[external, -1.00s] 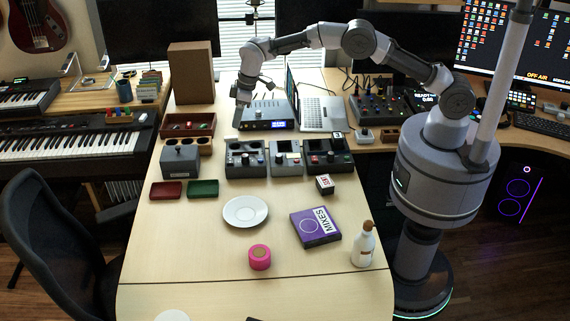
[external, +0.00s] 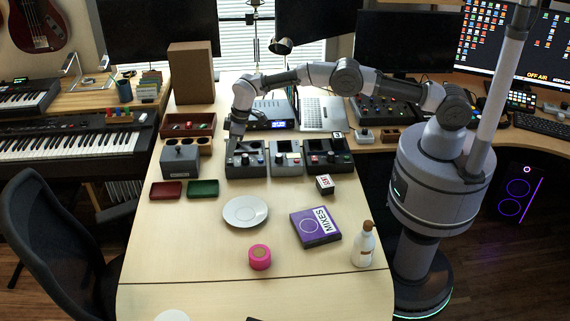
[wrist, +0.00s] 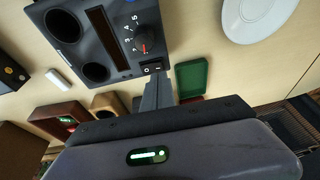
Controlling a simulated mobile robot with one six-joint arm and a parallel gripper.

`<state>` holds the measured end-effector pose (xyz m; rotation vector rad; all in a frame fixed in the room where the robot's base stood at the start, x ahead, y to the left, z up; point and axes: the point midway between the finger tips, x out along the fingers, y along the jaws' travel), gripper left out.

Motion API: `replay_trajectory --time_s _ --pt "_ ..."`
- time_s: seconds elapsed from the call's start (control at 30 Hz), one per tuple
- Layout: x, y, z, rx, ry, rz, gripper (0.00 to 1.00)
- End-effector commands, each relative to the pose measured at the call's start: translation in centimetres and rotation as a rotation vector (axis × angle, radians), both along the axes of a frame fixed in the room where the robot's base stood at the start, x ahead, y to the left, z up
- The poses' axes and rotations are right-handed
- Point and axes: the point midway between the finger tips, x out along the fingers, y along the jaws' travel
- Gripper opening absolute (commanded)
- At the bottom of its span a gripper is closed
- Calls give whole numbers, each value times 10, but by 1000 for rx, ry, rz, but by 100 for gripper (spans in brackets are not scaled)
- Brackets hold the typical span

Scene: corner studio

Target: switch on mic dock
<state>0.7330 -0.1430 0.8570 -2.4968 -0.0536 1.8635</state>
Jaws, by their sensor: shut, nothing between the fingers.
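I cannot read which is labelled mic. My gripper (external: 236,141) is shut and empty at the back left part of the left dock. In the wrist view a dock (wrist: 84,50) shows two round wells, a dark slot, a numbered dial (wrist: 143,46) with a red pointer and a small black rocker switch (wrist: 152,68). My shut fingertips (wrist: 165,78) are close beside the switch; I cannot tell whether they touch it.
A grey box (external: 180,160) and red (external: 166,190) and green (external: 203,188) trays are left of the docks. A blue-lit device (external: 270,114) and a laptop (external: 322,113) stand behind.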

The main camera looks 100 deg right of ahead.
Motion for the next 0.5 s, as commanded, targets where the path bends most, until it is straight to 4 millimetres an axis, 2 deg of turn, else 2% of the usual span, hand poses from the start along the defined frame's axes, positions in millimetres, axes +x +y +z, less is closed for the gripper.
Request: replay_trajectory --time_s 0.03,0.13,0.5 --pt "0 1 -10 0 1 0 0" --pt "0 2 -17 1 1 0 0" --pt "0 2 -19 1 0 -1 0"
